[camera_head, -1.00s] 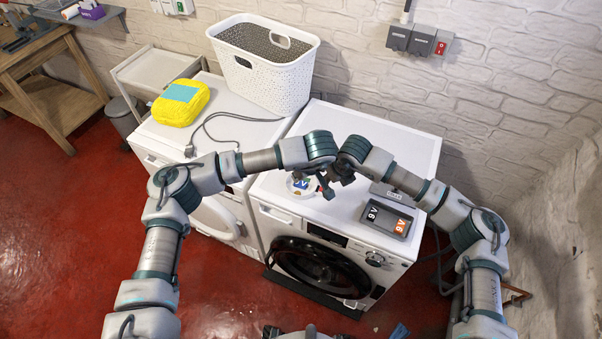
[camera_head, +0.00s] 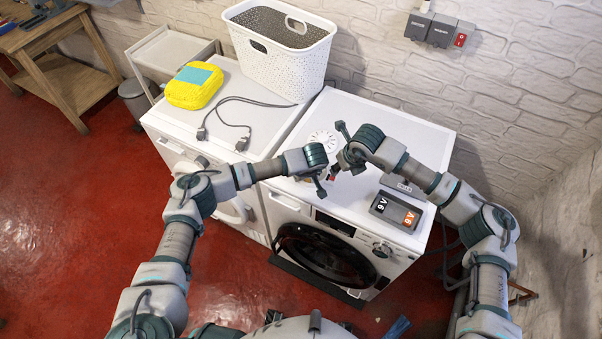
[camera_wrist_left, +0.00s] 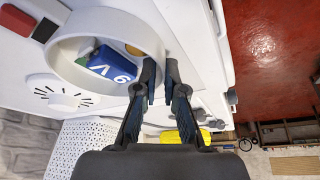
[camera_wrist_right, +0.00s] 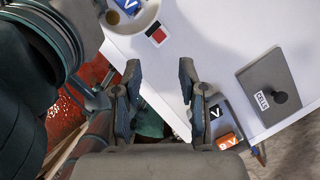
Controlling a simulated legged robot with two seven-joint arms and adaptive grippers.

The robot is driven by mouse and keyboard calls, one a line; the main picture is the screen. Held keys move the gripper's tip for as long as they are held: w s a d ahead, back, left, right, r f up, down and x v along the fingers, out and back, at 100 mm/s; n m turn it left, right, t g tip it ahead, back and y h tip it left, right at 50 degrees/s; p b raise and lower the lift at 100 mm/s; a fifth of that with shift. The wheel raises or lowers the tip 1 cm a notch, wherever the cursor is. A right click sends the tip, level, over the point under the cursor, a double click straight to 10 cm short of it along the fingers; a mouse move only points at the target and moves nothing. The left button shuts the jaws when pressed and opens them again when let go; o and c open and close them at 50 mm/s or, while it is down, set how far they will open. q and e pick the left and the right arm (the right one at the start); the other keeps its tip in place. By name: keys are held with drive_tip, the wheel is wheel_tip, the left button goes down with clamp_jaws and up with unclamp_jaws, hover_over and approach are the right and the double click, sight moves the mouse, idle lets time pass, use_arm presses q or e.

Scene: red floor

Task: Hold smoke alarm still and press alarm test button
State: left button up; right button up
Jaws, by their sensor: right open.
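The round white smoke alarm body (camera_wrist_left: 112,20) is an open ring with a blue 9V battery (camera_wrist_left: 112,62) inside, on the washing machine top. My right gripper (camera_wrist_right: 160,78) is open and empty above the machine top, right of the body. In the head view, arms mostly hide the body.
A dark tray (camera_head: 380,205) with 9V batteries and a grey box marked CELLS (camera_wrist_right: 255,75) sit on the right of the washing machine (camera_head: 425,145). A small red-and-black block (camera_wrist_right: 158,34) lies near the body. A white basket (camera_head: 275,65) and yellow pack (camera_head: 190,98) stand at the back left.

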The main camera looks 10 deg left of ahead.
clamp_jaws()
idle(0.3)
idle(1.2)
